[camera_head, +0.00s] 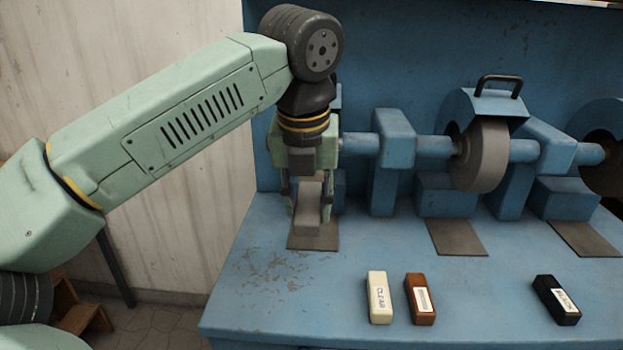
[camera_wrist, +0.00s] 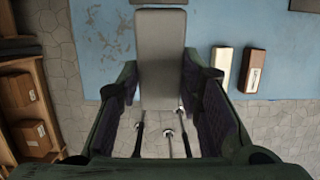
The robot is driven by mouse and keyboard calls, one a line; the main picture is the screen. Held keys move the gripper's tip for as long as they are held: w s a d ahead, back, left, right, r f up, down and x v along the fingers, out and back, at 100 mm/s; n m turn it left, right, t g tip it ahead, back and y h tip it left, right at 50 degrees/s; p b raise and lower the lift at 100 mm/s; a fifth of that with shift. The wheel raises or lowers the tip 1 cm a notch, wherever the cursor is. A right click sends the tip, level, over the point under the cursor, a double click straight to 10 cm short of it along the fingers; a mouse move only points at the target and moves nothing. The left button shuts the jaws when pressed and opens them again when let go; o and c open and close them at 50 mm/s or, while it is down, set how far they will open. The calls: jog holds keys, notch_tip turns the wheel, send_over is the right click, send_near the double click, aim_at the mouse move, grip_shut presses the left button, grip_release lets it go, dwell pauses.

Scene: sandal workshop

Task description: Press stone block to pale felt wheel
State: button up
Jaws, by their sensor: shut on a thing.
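My gripper (camera_head: 308,206) is at the left end of the blue bench, pointing down above a dark mat. It is shut on a grey stone block (camera_head: 307,200). In the wrist view the block (camera_wrist: 162,55) lies between the two fingers and reaches past their tips. No pale felt wheel can be made out; my wrist and gripper cover the left end of the shaft. A grey wheel (camera_head: 482,156) sits under a blue hood in the middle. I cannot tell whether the block touches anything behind it.
A white bar (camera_head: 379,298), a brown bar (camera_head: 420,299) and a black bar (camera_head: 556,300) lie at the bench's front. A darker wheel (camera_head: 606,160) is cut off at the right edge. The front left of the blue bench (camera_head: 260,310) is clear. Wooden shelves (camera_wrist: 25,100) stand at left.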

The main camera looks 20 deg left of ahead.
aim_at(304, 225)
jog(key=shift+s+d+f+b, duration=0.15)
jog(key=shift+s+b, duration=0.1)
jog(key=shift+s, duration=0.35)
jog(key=shift+s+d+b, duration=0.15)
jog(key=shift+s+b, duration=0.1)
jog(key=shift+s, duration=0.4)
jog(key=shift+s+d+f+b, duration=0.15)
jog(key=shift+s+b, duration=0.1)
jog(key=shift+s, duration=0.35)
